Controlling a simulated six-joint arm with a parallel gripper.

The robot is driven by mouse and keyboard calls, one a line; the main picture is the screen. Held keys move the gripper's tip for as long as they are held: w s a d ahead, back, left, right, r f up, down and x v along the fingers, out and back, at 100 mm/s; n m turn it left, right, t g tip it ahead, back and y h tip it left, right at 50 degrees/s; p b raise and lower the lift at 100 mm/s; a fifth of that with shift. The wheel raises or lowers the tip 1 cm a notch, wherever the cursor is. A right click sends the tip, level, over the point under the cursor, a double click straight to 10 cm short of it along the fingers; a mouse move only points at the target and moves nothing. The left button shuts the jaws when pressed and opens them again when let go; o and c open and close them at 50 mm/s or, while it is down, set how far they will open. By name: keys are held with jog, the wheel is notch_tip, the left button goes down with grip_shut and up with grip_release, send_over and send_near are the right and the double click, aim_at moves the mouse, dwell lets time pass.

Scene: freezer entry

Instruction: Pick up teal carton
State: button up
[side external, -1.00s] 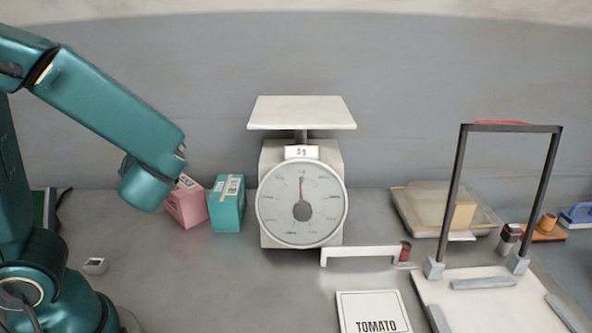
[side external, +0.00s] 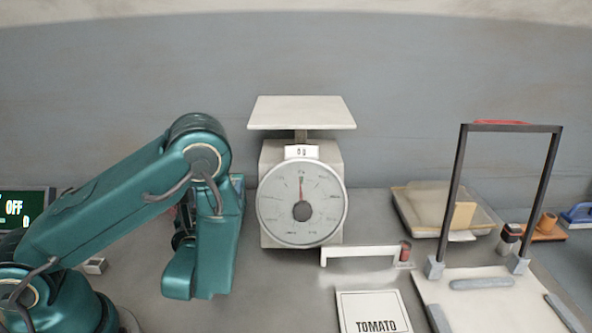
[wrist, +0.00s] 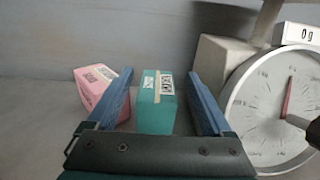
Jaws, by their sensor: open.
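The teal carton (wrist: 155,108) stands upright on the counter, with a white printed label near its top. In the wrist view it appears between the two blue fingers of my gripper (wrist: 163,90), with a gap on each side. My gripper is open and holds nothing. How far the fingertips reach along the carton is hard to tell. In the side view my arm hides almost all of the carton and most of the gripper.
A pink carton (wrist: 90,90) stands just left of the teal one, close to the left finger. A dial scale (side external: 301,200) reading 0 g stands close on the right. A TOMATO card (side external: 373,312), a tray (side external: 410,212) and a black-framed stand (side external: 510,128) lie further right.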

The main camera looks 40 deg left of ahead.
notch_tip(320, 180, down, 8)
jog(key=shift+r, duration=0.2)
jog(key=shift+w+a+f, duration=0.1)
jog(key=shift+a+f, duration=0.1)
jog(key=shift+f, duration=0.1)
jog(key=shift+x, duration=3.55)
jog(key=shift+r, duration=0.1)
grip_shut()
